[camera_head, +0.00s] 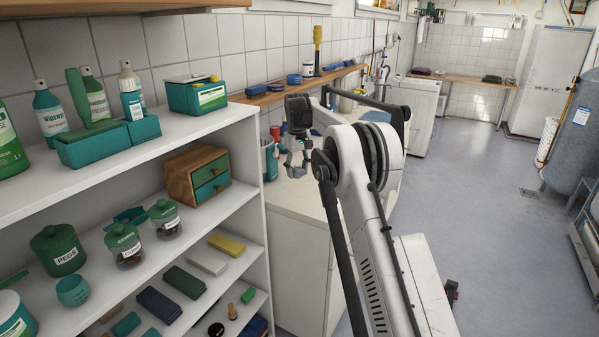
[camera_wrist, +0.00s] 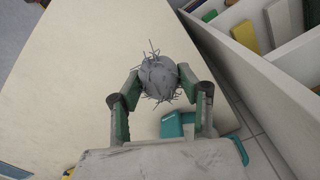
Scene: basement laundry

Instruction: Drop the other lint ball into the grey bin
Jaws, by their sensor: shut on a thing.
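The lint ball (camera_wrist: 158,80) is grey and round, with thin fibres sticking out all over. In the wrist view it sits between the fingertips of my gripper (camera_wrist: 160,76), which is shut on it. It is held above a pale counter top (camera_wrist: 75,75). In the head view my gripper (camera_head: 296,166) points down over the counter at the right end of the shelf unit; the ball is too small to make out there. I cannot make out a grey bin in either view.
A teal container (camera_head: 270,160) stands on the counter close to my gripper. The white shelf unit (camera_head: 245,125) with bottles, jars and boxes is on the left. A wooden ledge (camera_head: 290,90) runs along the wall behind. The floor (camera_head: 485,210) at right is open.

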